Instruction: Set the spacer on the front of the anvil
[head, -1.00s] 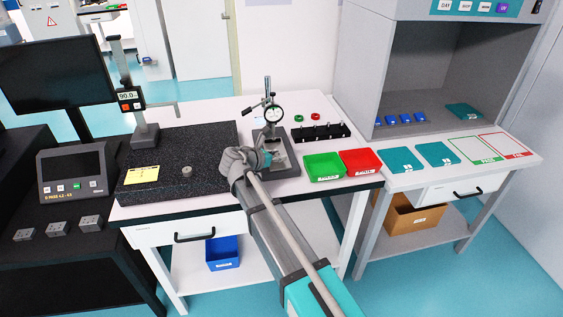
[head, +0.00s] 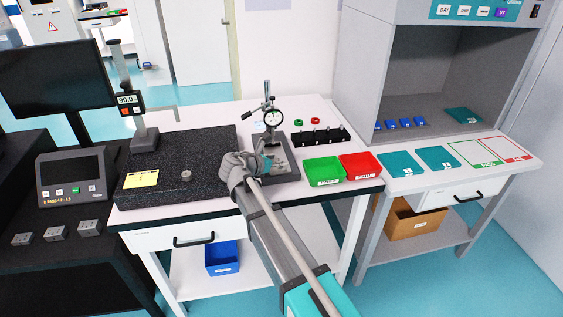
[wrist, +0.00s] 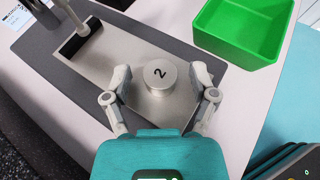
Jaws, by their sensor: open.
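The spacer (wrist: 160,78) is a short round steel piece marked "2" in the wrist view. It sits upright on the flat steel anvil (wrist: 118,62), toward the end nearest my gripper. My gripper (wrist: 162,72) is open, with one finger on each side of the spacer and a visible gap on both sides. In the head view, my gripper's teal body (head: 265,164) is over the gauge stand, and my arm hides the spacer and part of the anvil (head: 280,158).
A green bin (head: 322,172) stands right of the stand, with a red bin (head: 361,165) beside it. The dial gauge (head: 273,118) rises behind my gripper. A small round metal piece (head: 186,176) lies on the black granite plate (head: 208,150) to the left.

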